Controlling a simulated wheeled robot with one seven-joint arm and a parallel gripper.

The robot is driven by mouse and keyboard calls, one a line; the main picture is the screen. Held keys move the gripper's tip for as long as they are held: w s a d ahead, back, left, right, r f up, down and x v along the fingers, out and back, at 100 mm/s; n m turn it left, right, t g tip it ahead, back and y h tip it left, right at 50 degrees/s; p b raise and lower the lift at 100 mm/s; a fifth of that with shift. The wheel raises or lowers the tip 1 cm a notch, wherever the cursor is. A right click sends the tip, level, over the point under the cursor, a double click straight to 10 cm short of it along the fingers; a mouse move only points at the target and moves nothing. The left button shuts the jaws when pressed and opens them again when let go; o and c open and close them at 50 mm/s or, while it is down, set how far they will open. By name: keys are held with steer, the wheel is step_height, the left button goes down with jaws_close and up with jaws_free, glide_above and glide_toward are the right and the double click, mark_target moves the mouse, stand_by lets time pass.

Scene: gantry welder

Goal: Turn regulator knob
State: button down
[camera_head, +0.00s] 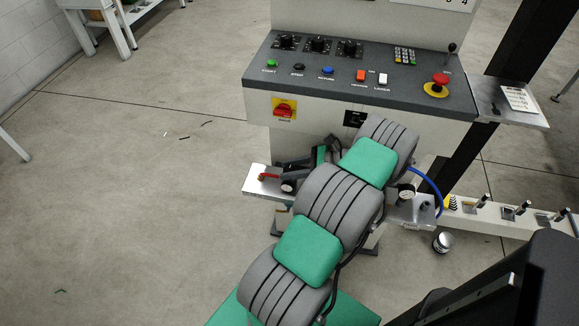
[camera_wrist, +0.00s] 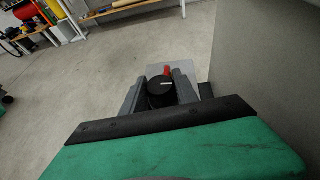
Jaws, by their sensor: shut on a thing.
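The regulator knob (camera_wrist: 160,95) is a black round knob with a white mark on top, seen in the wrist view. My gripper (camera_wrist: 159,91) is shut on it, with one grey finger on each side. In the head view my gripper (camera_head: 303,165) reaches left from the end of my arm, over a small metal shelf (camera_head: 254,184) on the console's side. A small round gauge (camera_head: 288,187) sits below the fingers. The knob itself is mostly hidden by my gripper in the head view.
A red lever (camera_head: 269,177) lies close to the left of my gripper; it also shows just beyond the knob in the wrist view (camera_wrist: 167,70). The control console (camera_head: 360,105) stands behind, with a red-and-yellow rotary switch (camera_head: 284,108). Floor to the left is open.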

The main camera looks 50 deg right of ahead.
mark_target(290, 169)
steer(key=c, duration=0.9)
jaws_free()
steer(key=shift+c, duration=0.2)
step_height(290, 169, up, 4)
steer(key=shift+f+p, duration=0.25)
steer(key=shift+p, duration=0.75)
steer(key=s+a+r+p, duration=0.1)
steer(key=s+a+r, duration=0.8)
steer(key=a, duration=0.1)
steer(key=shift+s+a+r+p, duration=0.2)
steer(key=shift+a+r+p, duration=0.05)
steer(key=shift+a+p, duration=0.05)
steer(key=shift+w, duration=0.1)
